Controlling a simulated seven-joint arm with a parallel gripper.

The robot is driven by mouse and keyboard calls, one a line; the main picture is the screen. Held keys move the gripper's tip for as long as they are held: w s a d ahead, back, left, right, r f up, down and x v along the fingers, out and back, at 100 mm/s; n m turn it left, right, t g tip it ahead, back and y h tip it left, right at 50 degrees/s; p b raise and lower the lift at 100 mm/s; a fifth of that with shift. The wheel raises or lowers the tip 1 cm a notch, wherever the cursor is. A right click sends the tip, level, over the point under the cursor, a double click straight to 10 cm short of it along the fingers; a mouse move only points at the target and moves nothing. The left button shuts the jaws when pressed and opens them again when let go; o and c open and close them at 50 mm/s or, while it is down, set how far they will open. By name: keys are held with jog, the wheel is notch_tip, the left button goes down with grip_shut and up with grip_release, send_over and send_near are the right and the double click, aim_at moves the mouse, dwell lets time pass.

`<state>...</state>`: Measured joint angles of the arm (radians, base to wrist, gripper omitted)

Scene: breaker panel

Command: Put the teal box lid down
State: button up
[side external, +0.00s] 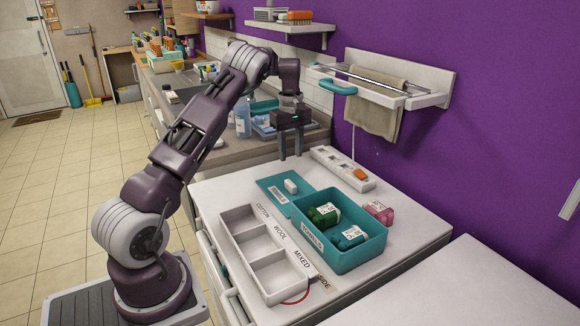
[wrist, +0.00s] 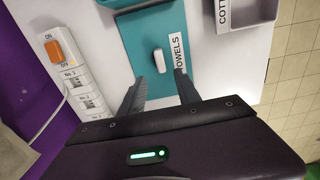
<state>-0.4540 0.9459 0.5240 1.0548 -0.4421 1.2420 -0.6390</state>
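The teal lid (side external: 274,185) lies flat on the white worktop beside the open teal box (side external: 343,261), with a small white handle (side external: 291,186) on top. In the wrist view the lid (wrist: 145,35) carries a TOWELS label, and its handle (wrist: 159,61) stands just beyond my fingertips. My gripper (side external: 290,157) is above the far end of the lid, with its fingers pointing down. In the wrist view my gripper (wrist: 158,80) has its two fingers apart and nothing between them. The box holds a green packet (side external: 322,215) and a teal packet (side external: 350,238).
A white three-compartment tray (side external: 228,213) stands in front of the box. A white switch strip (side external: 333,160) with an orange switch lies behind the lid. A pink packet (side external: 379,212) sits right of the box. A towel rail (side external: 375,88) juts from the purple wall.

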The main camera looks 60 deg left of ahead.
jog(key=s+d+r+m+t, duration=0.2)
jog(key=s+d+r+m, duration=0.2)
jog(key=d+r, duration=0.6)
jog(key=s+d+r+m+t, duration=0.1)
jog(key=s+d+r+m, duration=0.35)
jog(key=d+r, duration=0.55)
jog(key=s+d+f+m+t, duration=0.1)
jog(key=s+d+f+m, duration=0.1)
jog(key=s+d+m, duration=0.2)
jog(key=s+d+f+m+t, duration=0.1)
jog(key=s+d+m, duration=0.4)
jog(key=s+d, duration=0.5)
jog(key=s+f, duration=0.1)
jog(key=s, duration=0.6)
jog(key=shift+f+t, duration=0.3)
jog(key=shift+f, duration=0.05)
